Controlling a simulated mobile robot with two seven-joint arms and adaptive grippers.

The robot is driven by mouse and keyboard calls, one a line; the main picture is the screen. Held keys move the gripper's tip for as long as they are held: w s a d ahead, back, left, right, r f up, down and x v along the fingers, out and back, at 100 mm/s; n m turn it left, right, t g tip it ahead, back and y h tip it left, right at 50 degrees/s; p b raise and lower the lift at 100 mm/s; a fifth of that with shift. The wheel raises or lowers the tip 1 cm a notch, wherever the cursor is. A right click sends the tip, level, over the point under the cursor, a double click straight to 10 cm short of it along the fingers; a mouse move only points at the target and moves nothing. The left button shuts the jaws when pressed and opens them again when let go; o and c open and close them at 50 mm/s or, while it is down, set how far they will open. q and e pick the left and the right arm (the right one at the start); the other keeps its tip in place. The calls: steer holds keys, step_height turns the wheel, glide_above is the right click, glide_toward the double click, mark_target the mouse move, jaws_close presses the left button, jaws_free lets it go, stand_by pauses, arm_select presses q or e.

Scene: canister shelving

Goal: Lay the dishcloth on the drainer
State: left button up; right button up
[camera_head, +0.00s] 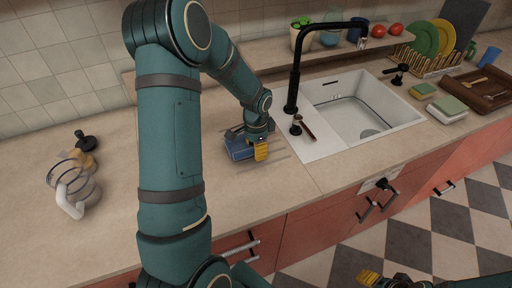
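A blue folded item, seemingly the dishcloth (237,149), is at the counter left of the sink, against my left gripper (259,150). The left gripper points down with one yellow fingertip showing; its other finger is hidden, so its grip on the cloth is unclear. Thin parallel grooves, seemingly the drainer (275,158), run in the worktop beside and under the gripper. I cannot tell whether the cloth touches the surface. My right gripper (370,279) shows only partly at the bottom edge, over the floor, away from the counter.
The sink (366,112) with a black tap (295,75) lies right of the gripper. A glass jug-like item (75,190) stands at the left. A plate rack (428,62), sponges (447,107) and a brown tray (482,90) are at the right. The front-left counter is clear.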

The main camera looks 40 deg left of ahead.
arm_select(q)
steer(key=shift+r, duration=0.1)
steer(key=shift+r, duration=0.25)
step_height(320, 180, up, 12)
steer(key=p, duration=0.1)
steer(key=shift+f, duration=0.15)
steer(key=shift+s+d+f, duration=0.1)
steer(key=shift+s, duration=0.05)
stand_by(0.6)
